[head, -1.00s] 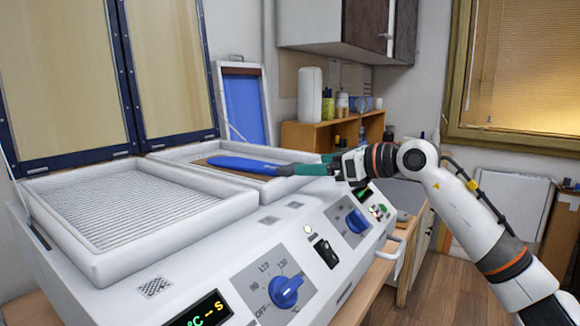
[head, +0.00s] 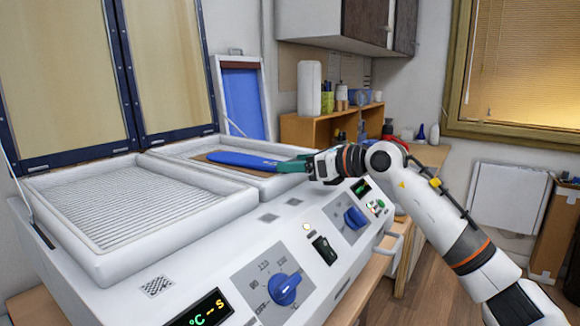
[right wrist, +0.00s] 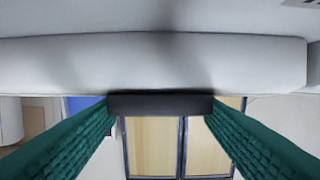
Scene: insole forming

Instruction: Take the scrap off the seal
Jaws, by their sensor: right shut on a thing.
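My right gripper (head: 291,166) is over the near right part of the right-hand tray's raised white seal (head: 222,177). Its green fingers are shut on a dark grey strip, the scrap (right wrist: 160,104), which spans the fingertips in the right wrist view. The white seal (right wrist: 150,62) fills a band just beyond the strip there; I cannot tell whether the two touch. In the head view the fingers hide the scrap. My left gripper is not in view.
A blue insole (head: 240,159) lies on a brown board in the right tray. The left tray (head: 130,205) has a bare ribbed bed. Open framed lids (head: 68,85) stand behind. Knobs (head: 285,288) and a display line the machine's front.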

